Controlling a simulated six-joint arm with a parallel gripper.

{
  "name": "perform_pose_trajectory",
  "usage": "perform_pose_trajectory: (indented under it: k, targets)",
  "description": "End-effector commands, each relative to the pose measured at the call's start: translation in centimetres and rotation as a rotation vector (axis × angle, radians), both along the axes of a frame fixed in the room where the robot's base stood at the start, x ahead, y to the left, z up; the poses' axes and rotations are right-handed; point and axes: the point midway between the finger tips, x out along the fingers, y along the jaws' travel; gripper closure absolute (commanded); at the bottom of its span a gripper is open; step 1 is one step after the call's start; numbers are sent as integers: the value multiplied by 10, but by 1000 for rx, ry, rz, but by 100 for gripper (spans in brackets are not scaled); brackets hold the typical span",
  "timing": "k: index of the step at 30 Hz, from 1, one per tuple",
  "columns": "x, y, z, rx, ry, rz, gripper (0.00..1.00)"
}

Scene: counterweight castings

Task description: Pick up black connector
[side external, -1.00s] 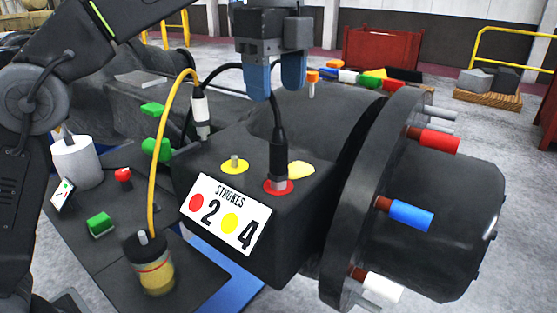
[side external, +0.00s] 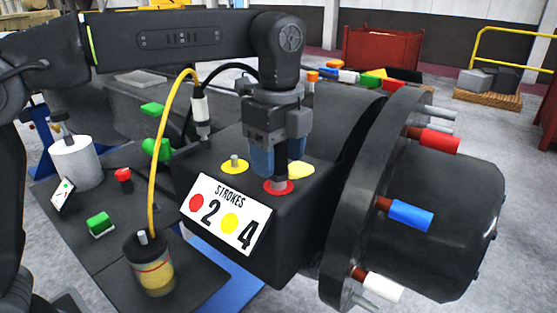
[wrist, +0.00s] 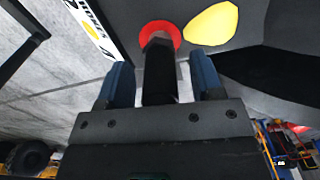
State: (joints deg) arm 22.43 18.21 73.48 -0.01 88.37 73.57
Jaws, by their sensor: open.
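The black connector (wrist: 159,75) stands upright on the red ring (side external: 278,186) on top of the dark casting block. In the side view its lower end shows just above the red ring, and my gripper hides most of the rest. My gripper (side external: 277,168) is lowered over it, pointing down. In the wrist view the blue fingers of my gripper (wrist: 161,85) are open, one on each side of the connector, with visible gaps between them and it.
A yellow disc with a metal post (side external: 234,165) is left of the connector, and a yellow patch (side external: 301,170) is right of it. A "STROKES 2 4" sign (side external: 224,214) is on the block's front. A yellow hose (side external: 156,150) and a flange with coloured pins (side external: 380,190) flank the block.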

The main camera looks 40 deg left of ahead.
Motion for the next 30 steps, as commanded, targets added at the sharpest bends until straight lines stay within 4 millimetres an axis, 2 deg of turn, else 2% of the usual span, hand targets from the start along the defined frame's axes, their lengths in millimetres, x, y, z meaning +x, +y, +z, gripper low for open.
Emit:
perform_pose_trajectory:
  k: [4, 11, 27, 30]
  targets:
    - [0, 0, -13, 0, -1, 0, 40]
    - [0, 0, -15, 0, -1, 0, 40]
    - [0, 0, -14, -1, -2, 0, 90]
    - [0, 0, -14, -1, -2, 0, 90]
